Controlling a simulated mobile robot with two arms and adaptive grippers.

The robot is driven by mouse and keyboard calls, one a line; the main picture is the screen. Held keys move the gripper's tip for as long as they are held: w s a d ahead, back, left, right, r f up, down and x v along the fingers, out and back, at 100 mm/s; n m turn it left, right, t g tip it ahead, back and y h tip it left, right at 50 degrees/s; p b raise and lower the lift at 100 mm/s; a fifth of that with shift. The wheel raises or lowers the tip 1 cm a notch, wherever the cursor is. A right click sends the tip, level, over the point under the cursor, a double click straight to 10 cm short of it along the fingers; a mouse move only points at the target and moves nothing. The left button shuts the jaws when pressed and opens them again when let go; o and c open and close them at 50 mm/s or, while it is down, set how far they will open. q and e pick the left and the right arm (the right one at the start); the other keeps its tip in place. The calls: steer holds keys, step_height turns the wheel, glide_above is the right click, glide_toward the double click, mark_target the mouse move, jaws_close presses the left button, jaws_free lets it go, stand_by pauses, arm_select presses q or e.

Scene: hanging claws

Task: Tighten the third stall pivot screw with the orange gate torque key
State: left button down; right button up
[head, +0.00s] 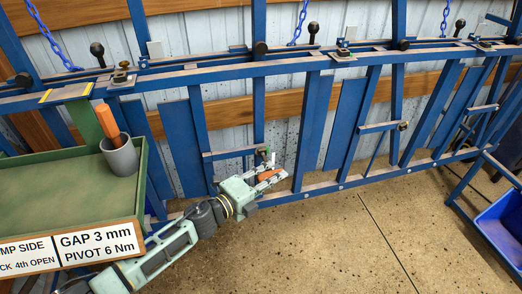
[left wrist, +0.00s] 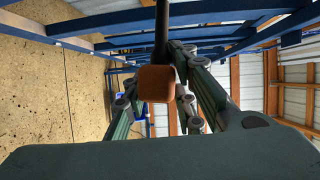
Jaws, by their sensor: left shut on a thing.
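My left gripper (head: 272,175) reaches across to the blue stall gates. It is shut on the orange gate torque key (head: 270,176). In the left wrist view the key's orange handle (left wrist: 156,83) sits between the fingers, and a dark shaft runs up from it. The key's tip is hard to make out in the head view. The gripper is close to a gate's short bracket bar (head: 230,153); I cannot tell whether the key touches a screw. A similar bracket with a round fitting (head: 403,125) is on a gate to the right. Which screw is the third is unclear. My right gripper is out of view.
A green tray (head: 70,190) at the left holds a grey cup (head: 120,157) with an orange-handled thing (head: 108,120) in it. A sign (head: 98,243) reads "GAP 3 mm, PIVOT 6 Nm". A blue bin (head: 503,230) is at the right. The floor in front is clear.

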arm_select(q)
steer(key=shift+w+a+r, duration=0.45)
steer(key=shift+w+r, duration=0.1)
steer(key=shift+r, duration=0.25)
steer(key=shift+d+t+b, duration=0.2)
steer(key=shift+t+b, duration=0.1)
steer(key=shift+b, duration=0.15)
steer(key=shift+s+d, duration=0.1)
steer(key=shift+s, duration=0.05)
steer(key=shift+s+d+f, duration=0.1)
steer(key=shift+s+d, duration=0.1)
steer(key=shift+s, duration=0.1)
steer(key=shift+s+p, duration=0.3)
steer(key=shift+s, duration=0.35)
steer(key=shift+s+d+f, duration=0.1)
steer(key=shift+s+d, duration=0.25)
steer(key=shift+s, duration=0.3)
steer(key=shift+s+d+p, duration=0.2)
steer(key=shift+s+p, duration=0.05)
steer(key=shift+s, duration=0.4)
steer(key=shift+s+d+p, duration=0.25)
steer(key=shift+s+p, duration=0.05)
steer(key=shift+s, duration=0.35)
steer(key=shift+s+d+p, duration=0.2)
steer(key=shift+s+p, duration=0.05)
steer(key=shift+s, duration=0.4)
